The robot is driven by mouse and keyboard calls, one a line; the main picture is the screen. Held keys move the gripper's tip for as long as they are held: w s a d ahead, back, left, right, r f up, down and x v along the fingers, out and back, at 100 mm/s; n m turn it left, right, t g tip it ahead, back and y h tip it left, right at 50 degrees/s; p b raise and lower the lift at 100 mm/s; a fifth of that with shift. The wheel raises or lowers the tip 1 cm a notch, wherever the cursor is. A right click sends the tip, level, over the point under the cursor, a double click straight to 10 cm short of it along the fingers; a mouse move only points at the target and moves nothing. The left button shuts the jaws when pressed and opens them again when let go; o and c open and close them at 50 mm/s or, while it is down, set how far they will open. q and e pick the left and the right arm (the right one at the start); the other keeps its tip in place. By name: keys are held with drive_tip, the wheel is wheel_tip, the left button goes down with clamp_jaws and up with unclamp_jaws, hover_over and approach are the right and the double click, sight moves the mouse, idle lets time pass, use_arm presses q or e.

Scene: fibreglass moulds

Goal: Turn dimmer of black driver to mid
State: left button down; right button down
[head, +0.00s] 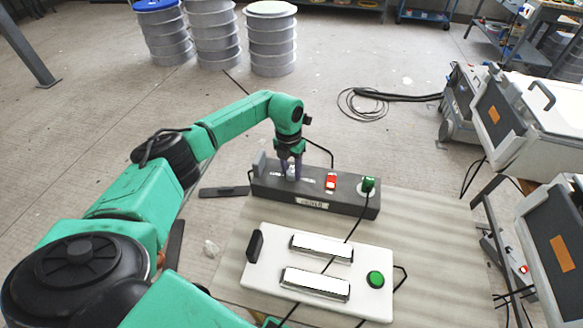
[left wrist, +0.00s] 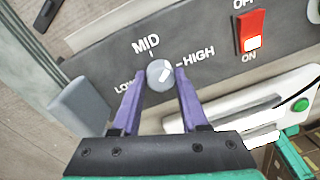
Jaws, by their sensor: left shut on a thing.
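The black driver (head: 345,203) is a long dark box at the far edge of the table. Its dimmer, a round grey knob (left wrist: 160,75), sits among the labels LOW, MID and HIGH in the left wrist view. The knob's white mark appears to point up and right, between MID and HIGH. My left gripper (head: 290,172) reaches down over the left part of the driver. In the left wrist view its purple fingers (left wrist: 160,82) are on either side of the knob, shut on it. My right gripper is not in view.
A red rocker switch (head: 331,181) is lit near ON, and a green button (head: 368,184) is at the right end. A white unit (head: 262,272) with two silver bars stands nearer me. A black cable crosses it. Bare tabletop (head: 440,235) lies to the right.

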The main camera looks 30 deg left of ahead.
sight(289, 173)
use_arm(q)
drive_tip(key=n+p, duration=0.2)
drive_tip(key=n, duration=0.3)
drive_tip(key=shift+r, duration=0.2)
drive_tip(key=shift+f+n+t+p, duration=0.1)
drive_tip(key=shift+n+t+p, duration=0.2)
drive_tip(key=shift+n+p, duration=1.4)
drive_tip(key=shift+d+n+b, duration=0.1)
drive_tip(key=shift+n+b, duration=0.7)
drive_tip(key=shift+n, duration=0.1)
drive_tip(key=shift+c, duration=2.2)
unclamp_jaws()
wheel_tip(289, 173, up, 14)
drive_tip(key=b, duration=0.2)
drive_tip(key=shift+s+a+r, duration=0.25)
drive_tip(key=shift+s+a, duration=0.05)
drive_tip(key=shift+s, duration=0.1)
